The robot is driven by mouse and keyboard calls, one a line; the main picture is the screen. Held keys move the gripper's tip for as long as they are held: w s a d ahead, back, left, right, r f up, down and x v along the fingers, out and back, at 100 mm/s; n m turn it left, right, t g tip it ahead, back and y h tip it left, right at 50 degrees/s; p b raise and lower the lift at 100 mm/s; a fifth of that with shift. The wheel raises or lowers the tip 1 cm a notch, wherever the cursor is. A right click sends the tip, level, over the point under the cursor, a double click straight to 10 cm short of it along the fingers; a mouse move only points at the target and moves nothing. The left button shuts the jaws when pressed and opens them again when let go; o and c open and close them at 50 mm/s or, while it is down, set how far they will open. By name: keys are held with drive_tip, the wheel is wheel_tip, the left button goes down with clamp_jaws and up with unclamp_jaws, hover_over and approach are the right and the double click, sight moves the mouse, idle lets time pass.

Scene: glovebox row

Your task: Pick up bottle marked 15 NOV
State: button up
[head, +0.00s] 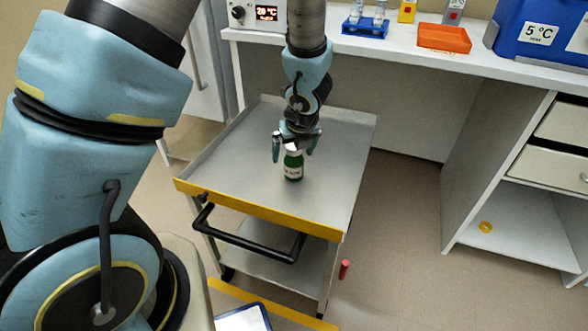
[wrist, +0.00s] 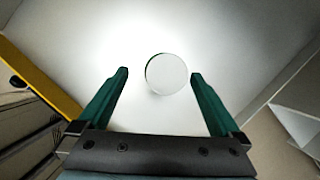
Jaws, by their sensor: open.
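A green bottle (head: 292,168) with a white cap and a pale label stands upright on the grey top of a cart (head: 340,150). The label's writing is too small to read. My gripper (head: 294,152) is just above the bottle, pointing down, with its green fingers apart on either side of the cap. In the wrist view, the bottle's round white cap (wrist: 167,74) lies between and slightly beyond the fingertips of my open gripper (wrist: 160,75). The cap touches neither finger.
The cart has a yellow front edge (head: 250,209) and a black handle (head: 245,245). Behind it, a white bench (head: 390,45) holds an orange tray (head: 444,38), a blue rack (head: 365,27) and a blue box (head: 540,35). The cart top around the bottle is clear.

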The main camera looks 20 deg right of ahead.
sight(294, 164)
drive_tip(key=f+b, duration=0.1)
drive_tip(key=f, duration=0.2)
drive_tip(key=w+f+b, duration=0.1)
drive_tip(key=f, duration=0.1)
drive_tip(key=shift+d+b, duration=0.3)
drive_tip(key=shift+d, duration=0.05)
drive_tip(key=shift+w+f, duration=0.1)
drive_tip(key=shift+f, duration=0.15)
drive_tip(key=c, duration=1.5)
drive_tip(key=shift+r, duration=0.1)
drive_tip(key=shift+c, duration=0.2)
